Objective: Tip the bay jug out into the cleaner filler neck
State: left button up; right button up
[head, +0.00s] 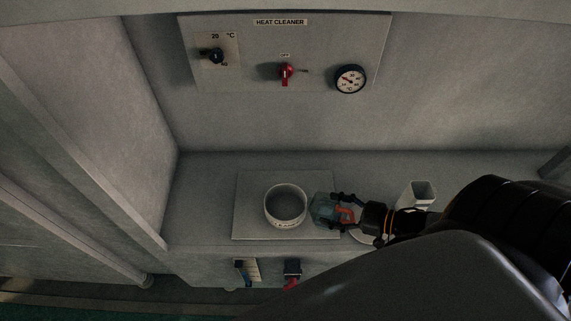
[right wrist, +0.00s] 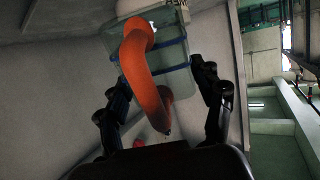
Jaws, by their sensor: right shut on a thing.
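The bay jug (head: 324,210) is a bluish see-through vessel with an orange handle. It is at the right rim of the round, pale filler neck (head: 272,218) in the head view; I cannot tell if they touch. My right gripper (head: 346,208) is shut on the jug, to the right of the neck. In the right wrist view the jug (right wrist: 184,55) shows with its orange handle (right wrist: 146,75) between the black fingers. I cannot tell the jug's tilt or its contents. The left gripper is not in view.
The neck stands on a grey square plate (head: 252,188). A white open-topped box (head: 424,190) stands right of the gripper. Behind is a HEAT CLEANER panel (head: 240,82) with a black dial, red switch (head: 286,72) and gauge (head: 350,79). A side wall (head: 110,100) rises on the left.

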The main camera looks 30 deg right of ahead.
jog(key=shift+w+a+r+g+h+p, duration=0.3)
jog(key=shift+w+r+g+p, duration=0.2)
jog(key=shift+p, duration=0.15)
jog(key=shift+w+a+r+g+h+p, duration=0.25)
jog(key=shift+w+r+g+h+p, duration=0.15)
jog(key=shift+p, duration=0.25)
jog(key=shift+w+a+r+g+h+p, duration=0.4)
jog(key=shift+w+a+r+g+p, duration=0.2)
jog(key=shift+w+g+p, duration=0.15)
jog(key=shift+w+a+r+g+p, duration=0.1)
jog(key=shift+w+r+g+p, duration=0.15)
jog(key=shift+g+p, duration=0.15)
jog(key=shift+w+a+r+g+h+p, duration=0.2)
jog(key=shift+w+r+g+h+p, duration=0.15)
jog(key=shift+g+h, duration=0.4)
jog(key=shift+r, duration=0.1)
jog(key=shift+r, duration=0.1)
jog(key=shift+w+a+r+g+h, duration=0.15)
jog(key=shift+g+h, duration=0.1)
jog(key=shift+g, duration=0.15)
jog(key=shift+w+r+g, duration=0.1)
jog(key=shift+g, duration=0.2)
jog(key=shift+w+a+r+g+h, duration=0.2)
jog(key=shift+g+h, duration=0.1)
jog(key=shift+h, duration=0.1)
